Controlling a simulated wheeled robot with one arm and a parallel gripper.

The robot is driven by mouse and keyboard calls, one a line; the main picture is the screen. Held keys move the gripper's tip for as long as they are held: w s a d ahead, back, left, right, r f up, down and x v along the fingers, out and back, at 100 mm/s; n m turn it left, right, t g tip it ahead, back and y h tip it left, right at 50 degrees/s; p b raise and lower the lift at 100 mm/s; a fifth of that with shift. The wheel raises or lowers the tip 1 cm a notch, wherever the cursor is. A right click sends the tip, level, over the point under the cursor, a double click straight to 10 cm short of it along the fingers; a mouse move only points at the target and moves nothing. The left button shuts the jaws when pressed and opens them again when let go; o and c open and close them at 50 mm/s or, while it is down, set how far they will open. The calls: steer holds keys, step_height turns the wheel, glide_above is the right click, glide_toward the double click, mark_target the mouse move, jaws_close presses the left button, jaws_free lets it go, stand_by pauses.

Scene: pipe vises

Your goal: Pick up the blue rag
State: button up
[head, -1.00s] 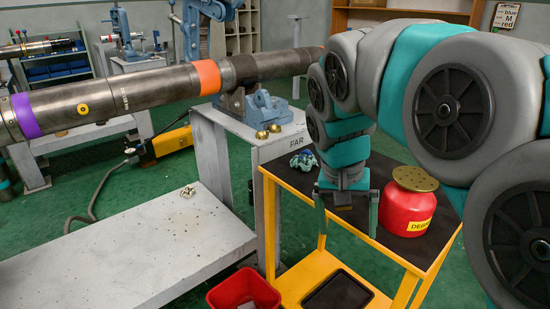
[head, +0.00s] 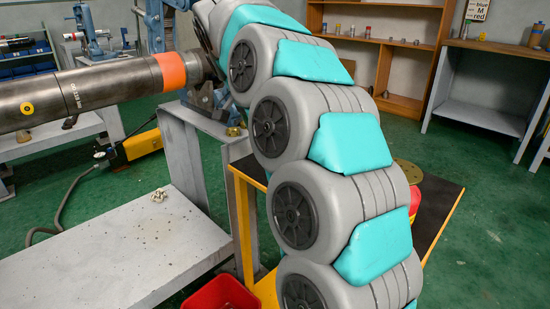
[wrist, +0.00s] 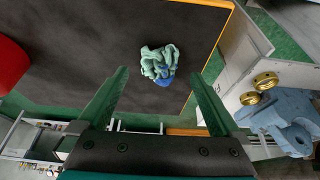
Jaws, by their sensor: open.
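In the wrist view a small crumpled cloth heap lies on the dark cart top (wrist: 105,35), near its edge. Its lower part is a blue rag (wrist: 165,80); the rest is pale green, and I cannot tell whether that is a second rag. My gripper (wrist: 158,72) is open and empty. Its two green fingers point toward the cloth, with the cloth ahead of the gap between the tips and apparently clear of both. In the head view my arm hides the gripper and the cloth.
A red can (wrist: 10,65) stands on the cart at left in the wrist view. A blue vise (wrist: 280,118) and brass pieces (wrist: 266,80) sit on the grey stand at right. In the head view, a long pipe (head: 95,90) lies left of my arm, above a grey bench (head: 120,250).

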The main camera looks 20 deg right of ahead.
steer(key=x, duration=0.5)
steer(key=shift+d+f, duration=0.15)
steer(key=shift+d, duration=0.35)
steer(key=shift+c, duration=0.2)
steer(key=c, duration=1.4)
steer(key=shift+c, duration=0.2)
steer(key=shift+w+r, duration=0.1)
steer(key=shift+r, duration=1.75)
steer(key=s+a, duration=0.1)
steer(key=s, duration=0.6)
steer(key=s+a+r+b, duration=0.1)
steer(key=s+a, duration=0.1)
steer(key=s, duration=0.6)
steer(key=shift+s+a+r, duration=0.2)
steer(key=shift+s+a, duration=0.15)
